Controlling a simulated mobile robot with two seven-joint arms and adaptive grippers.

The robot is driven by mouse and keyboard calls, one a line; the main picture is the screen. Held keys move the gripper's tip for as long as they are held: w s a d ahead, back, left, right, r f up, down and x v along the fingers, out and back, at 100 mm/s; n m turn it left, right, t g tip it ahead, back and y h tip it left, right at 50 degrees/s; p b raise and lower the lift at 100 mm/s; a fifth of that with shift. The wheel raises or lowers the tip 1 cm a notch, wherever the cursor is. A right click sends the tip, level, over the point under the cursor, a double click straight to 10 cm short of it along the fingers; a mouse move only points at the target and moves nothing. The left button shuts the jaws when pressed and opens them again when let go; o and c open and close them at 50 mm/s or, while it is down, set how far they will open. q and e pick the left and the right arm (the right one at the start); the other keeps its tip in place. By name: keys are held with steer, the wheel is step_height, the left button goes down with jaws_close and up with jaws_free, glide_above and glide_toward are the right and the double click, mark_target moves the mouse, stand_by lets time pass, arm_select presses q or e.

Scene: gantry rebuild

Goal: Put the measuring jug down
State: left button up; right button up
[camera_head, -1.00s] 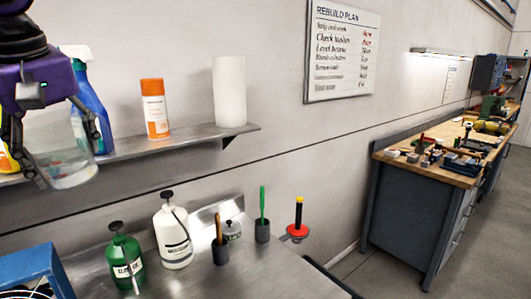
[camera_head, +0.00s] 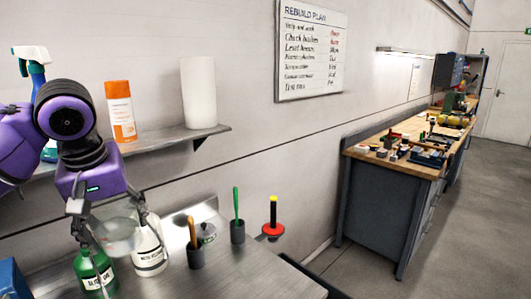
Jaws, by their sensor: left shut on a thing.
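The measuring jug (camera_head: 117,237) is a clear, see-through vessel held below my left gripper (camera_head: 119,228). The gripper's fingers are shut on the jug, one at each side. My right gripper is not in view.
The green bottle (camera_head: 97,277) and white bottle (camera_head: 150,254) stand close by the jug. Cups with a brush (camera_head: 195,257) and a green-handled tool (camera_head: 238,231) stand to the right. The shelf (camera_head: 160,149) holds a spray bottle, an orange can and a white roll. Bare bench lies at front right.

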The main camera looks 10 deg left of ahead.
arm_select(q)
steer(key=w+d+f+m+h, duration=0.1)
steer(key=d+f+m, duration=0.3)
steer(key=d, duration=0.4)
steer(key=w+d+f+m, duration=0.1)
steer(key=d+f+m, duration=0.3)
steer(key=d, duration=0.5)
step_height(320, 180, down, 7)
steer(key=b, duration=0.2)
steer(key=shift+r+n, duration=0.2)
steer(key=shift+n, duration=0.2)
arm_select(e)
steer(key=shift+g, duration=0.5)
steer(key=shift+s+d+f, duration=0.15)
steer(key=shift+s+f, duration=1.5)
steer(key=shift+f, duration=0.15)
